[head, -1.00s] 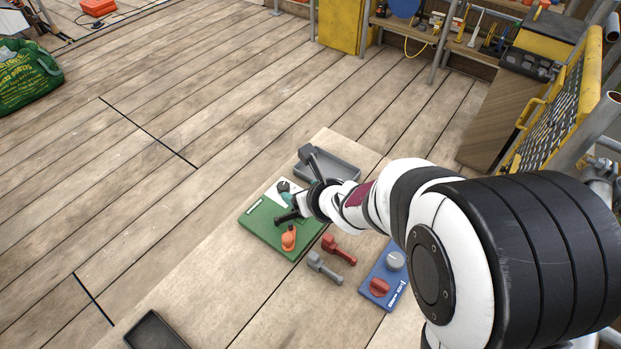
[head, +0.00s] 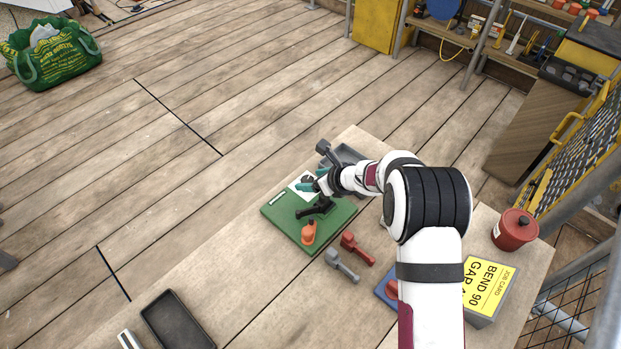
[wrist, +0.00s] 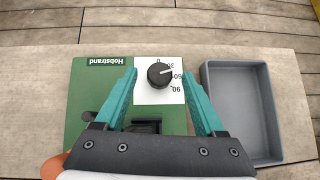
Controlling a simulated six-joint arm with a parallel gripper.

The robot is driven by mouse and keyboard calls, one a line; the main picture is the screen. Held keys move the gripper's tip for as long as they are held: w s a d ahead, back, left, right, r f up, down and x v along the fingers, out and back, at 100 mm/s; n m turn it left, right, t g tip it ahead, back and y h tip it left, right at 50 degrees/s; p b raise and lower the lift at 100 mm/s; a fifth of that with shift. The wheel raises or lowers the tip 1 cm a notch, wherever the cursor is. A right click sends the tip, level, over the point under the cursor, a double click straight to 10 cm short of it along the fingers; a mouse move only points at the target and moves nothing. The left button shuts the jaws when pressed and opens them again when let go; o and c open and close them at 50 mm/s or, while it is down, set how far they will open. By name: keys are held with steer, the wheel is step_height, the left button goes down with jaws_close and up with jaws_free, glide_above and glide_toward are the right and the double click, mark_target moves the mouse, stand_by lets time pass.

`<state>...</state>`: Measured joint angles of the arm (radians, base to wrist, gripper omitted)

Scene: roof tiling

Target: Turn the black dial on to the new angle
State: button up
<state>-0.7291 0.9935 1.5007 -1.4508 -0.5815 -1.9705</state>
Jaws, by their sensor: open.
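The black dial (wrist: 158,75) sits on a white plate (wrist: 146,96) on the green board (wrist: 88,82), in the wrist view. Its white pointer line aims right, between the 30 and 60 marks; the plate also carries 0 and 90. My gripper (wrist: 159,74) is open, with one teal finger on each side of the dial and a gap on both sides. In the head view my gripper (head: 310,185) is over the far end of the green board (head: 283,218), and the dial there is mostly hidden by it.
A black lever (wrist: 146,126) and an orange handle (head: 308,232) are also on the green board. A grey tray (wrist: 243,110) stands close to its right. Red (head: 357,248) and grey (head: 342,266) handled pieces, a red pot (head: 514,230) and a job card (head: 490,285) lie nearer.

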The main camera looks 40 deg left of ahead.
steer(key=shift+a+f, duration=0.45)
steer(key=shift+c, duration=0.3)
jaws_close()
steer(key=shift+s+a+r+m+t, duration=0.1)
steer(key=shift+a+m+t, duration=0.05)
steer(key=shift+m+t, duration=0.8)
steer(key=shift+m+t+h, duration=0.6)
steer(key=shift+m+t, duration=0.25)
steer(key=shift+m, duration=0.6)
steer(key=shift+o, duration=0.3)
jaws_free()
